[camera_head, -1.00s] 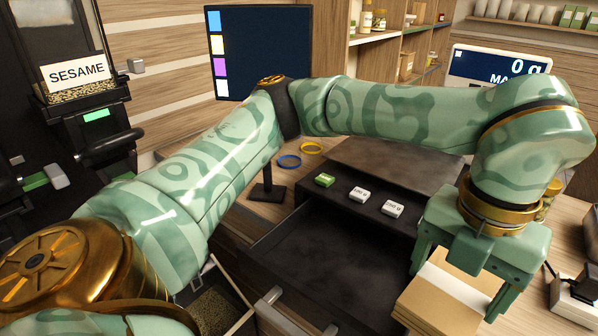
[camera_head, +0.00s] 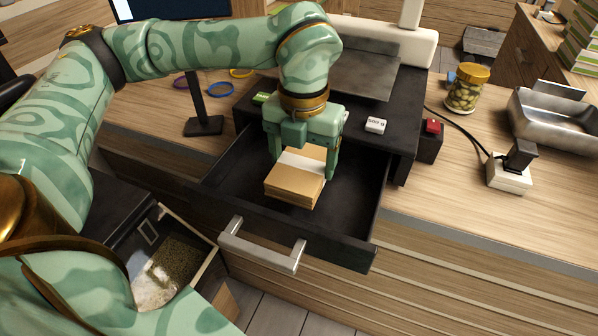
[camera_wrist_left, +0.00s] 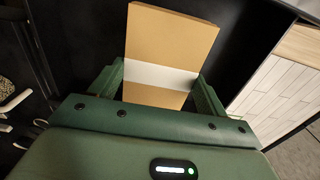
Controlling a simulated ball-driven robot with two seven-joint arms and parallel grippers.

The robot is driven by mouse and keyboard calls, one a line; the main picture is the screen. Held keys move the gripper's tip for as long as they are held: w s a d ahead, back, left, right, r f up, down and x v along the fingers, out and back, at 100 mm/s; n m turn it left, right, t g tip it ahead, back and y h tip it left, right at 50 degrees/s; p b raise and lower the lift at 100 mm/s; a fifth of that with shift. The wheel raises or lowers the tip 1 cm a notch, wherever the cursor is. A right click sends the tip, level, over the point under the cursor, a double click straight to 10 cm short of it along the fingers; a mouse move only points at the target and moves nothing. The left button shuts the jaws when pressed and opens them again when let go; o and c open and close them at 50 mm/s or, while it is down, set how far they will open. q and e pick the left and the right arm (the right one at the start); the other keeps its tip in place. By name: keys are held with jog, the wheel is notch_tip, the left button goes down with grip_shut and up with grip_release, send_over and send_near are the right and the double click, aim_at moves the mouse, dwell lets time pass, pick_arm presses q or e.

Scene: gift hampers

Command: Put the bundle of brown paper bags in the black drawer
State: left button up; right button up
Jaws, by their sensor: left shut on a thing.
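The bundle of brown paper bags (camera_head: 293,187) has a white band around it. My left gripper (camera_head: 302,165) is shut on it, with a finger on each side. The bundle is over the open black drawer (camera_head: 352,205); I cannot tell whether it touches the drawer floor. In the left wrist view the bundle (camera_wrist_left: 168,45) sits between the fingers of my left gripper (camera_wrist_left: 160,85), with the dark drawer around it. The drawer is pulled out, with a metal handle (camera_head: 262,247) on its front. My right gripper is not in view.
A black scale-like unit (camera_head: 405,120) stands above the drawer, with a white block (camera_head: 375,125) on it. To the right are a jar (camera_head: 467,88), a metal tray (camera_head: 556,118) and a white power socket (camera_head: 509,174). An open bin (camera_head: 170,262) is at lower left.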

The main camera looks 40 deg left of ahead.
aim_at(298, 173)
pick_arm(q)
jog(key=shift+a+f, duration=0.5)
jog(key=shift+f, duration=0.05)
notch_tip(298, 173, down, 4)
jog(key=shift+w+a+r+b, duration=0.1)
jog(key=shift+r+b, duration=0.15)
jog(key=shift+b, duration=0.45)
jog(key=shift+r, duration=0.1)
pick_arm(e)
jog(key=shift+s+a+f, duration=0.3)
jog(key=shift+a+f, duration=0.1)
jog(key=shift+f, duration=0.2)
pick_arm(q)
jog(key=o, duration=1.1)
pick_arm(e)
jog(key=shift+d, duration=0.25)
